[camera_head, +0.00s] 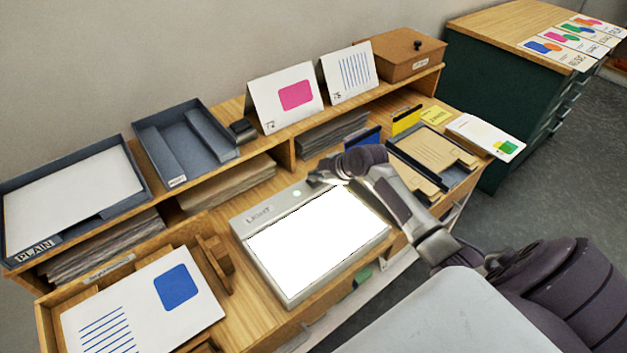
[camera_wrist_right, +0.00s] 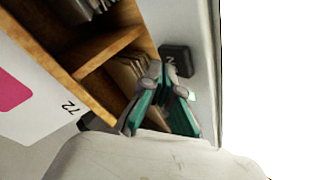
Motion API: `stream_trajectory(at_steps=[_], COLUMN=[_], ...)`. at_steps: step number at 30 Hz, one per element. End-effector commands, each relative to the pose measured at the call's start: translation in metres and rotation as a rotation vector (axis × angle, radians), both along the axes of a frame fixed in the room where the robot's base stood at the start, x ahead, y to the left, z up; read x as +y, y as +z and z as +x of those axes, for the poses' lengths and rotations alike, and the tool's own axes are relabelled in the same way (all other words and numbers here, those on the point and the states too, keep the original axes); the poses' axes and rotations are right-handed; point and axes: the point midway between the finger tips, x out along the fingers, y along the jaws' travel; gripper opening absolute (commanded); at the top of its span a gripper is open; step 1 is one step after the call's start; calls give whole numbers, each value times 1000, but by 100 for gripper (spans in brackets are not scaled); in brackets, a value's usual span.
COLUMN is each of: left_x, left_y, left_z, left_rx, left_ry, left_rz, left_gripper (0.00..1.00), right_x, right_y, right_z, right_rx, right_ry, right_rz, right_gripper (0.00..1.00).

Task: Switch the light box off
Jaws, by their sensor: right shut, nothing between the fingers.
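The light box (camera_head: 264,262) lies on the desk, a pale grey frame marked LIGHT around a bright white panel (camera_head: 318,240). A small green lamp (camera_head: 297,194) shows on its far edge. My right gripper (camera_head: 316,182) is over the far edge of the box, to the right of the lamp. In the right wrist view, a dark switch (camera_wrist_right: 178,60) sits on the grey frame, just beyond the tips of my right gripper (camera_wrist_right: 164,80). The fingers look shut, with nothing between them. Whether they touch the switch I cannot tell. My left gripper is out of view.
A shelf with paper stacks and two blue-grey trays (camera_head: 70,143) runs behind the box. Two standing cards (camera_head: 284,97) and a wooden box (camera_head: 403,54) are on top. A dark tray with brown folders (camera_head: 432,152) lies right of my arm. A wooden tray (camera_head: 45,325) is at left.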

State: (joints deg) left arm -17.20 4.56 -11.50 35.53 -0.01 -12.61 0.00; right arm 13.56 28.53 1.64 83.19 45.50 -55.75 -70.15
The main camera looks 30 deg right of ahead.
Motion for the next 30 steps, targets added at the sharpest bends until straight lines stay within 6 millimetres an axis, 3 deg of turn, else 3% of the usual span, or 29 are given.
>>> stream_trajectory(at_steps=[15, 30], left_x=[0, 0], left_y=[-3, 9], left_z=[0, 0], left_rx=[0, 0], left_ry=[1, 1], left_rz=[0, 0], left_gripper=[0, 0], right_x=[0, 0], right_y=[-5, 9], right_z=[0, 0], right_rx=[1, 1], right_ry=[0, 1], right_rz=[0, 0], right_gripper=[0, 0])
